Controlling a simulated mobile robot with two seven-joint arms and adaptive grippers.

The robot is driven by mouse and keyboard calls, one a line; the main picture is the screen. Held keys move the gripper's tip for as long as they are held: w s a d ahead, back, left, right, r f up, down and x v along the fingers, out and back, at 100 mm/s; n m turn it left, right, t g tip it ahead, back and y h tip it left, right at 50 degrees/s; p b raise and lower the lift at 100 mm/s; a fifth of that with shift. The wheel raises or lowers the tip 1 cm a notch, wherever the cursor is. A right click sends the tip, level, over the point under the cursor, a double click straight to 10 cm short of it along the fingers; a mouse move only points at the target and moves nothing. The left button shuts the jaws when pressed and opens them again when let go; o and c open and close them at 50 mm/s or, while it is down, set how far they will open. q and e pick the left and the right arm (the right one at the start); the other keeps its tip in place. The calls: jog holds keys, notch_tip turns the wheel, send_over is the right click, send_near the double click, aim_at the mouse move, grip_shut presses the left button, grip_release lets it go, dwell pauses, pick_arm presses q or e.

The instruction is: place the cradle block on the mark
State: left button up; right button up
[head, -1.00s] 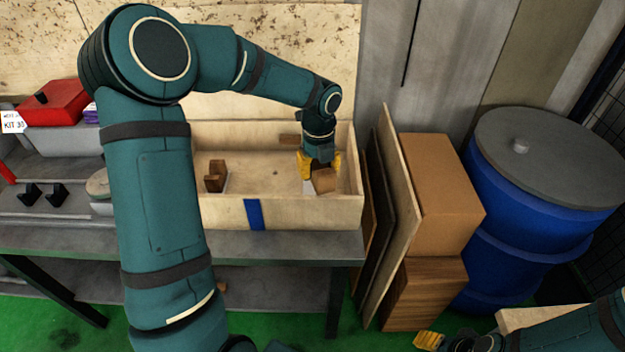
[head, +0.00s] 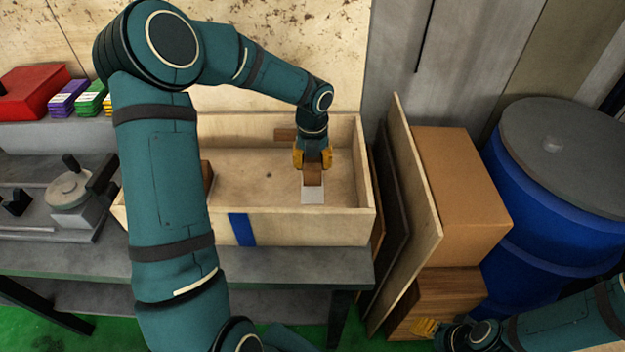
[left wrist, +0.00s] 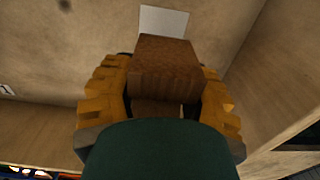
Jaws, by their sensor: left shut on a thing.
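My left gripper (head: 313,158) is shut on the brown wooden cradle block (head: 313,176), inside the wooden crate (head: 300,226). The block also shows between the yellow fingers in the left wrist view (left wrist: 165,62). The mark, a pale square (head: 313,197), lies on the crate floor. It shows just beyond the block in the left wrist view (left wrist: 163,21); the block hides part of it. I cannot tell whether the block touches the floor. My right gripper (head: 425,327) is at the lower right, away from the crate; its finger opening is unclear.
Another brown block (head: 207,176) is partly hidden behind my left arm. A small brown piece (head: 285,134) is at the crate's back wall. Leaning boards (head: 412,190), a cardboard box (head: 462,190) and a blue drum (head: 560,215) stand right of the bench. The crate's middle floor is clear.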

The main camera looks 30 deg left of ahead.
pick_arm(q)
jog(key=shift+f+b, duration=0.7)
jog(key=shift+f, duration=2.2)
jog(key=shift+f, duration=0.2)
jog(key=o, duration=1.2)
notch_tip(320, 180, up, 12)
jog(key=p, duration=0.3)
jog(key=shift+f, duration=0.15)
jog(key=shift+r, duration=0.35)
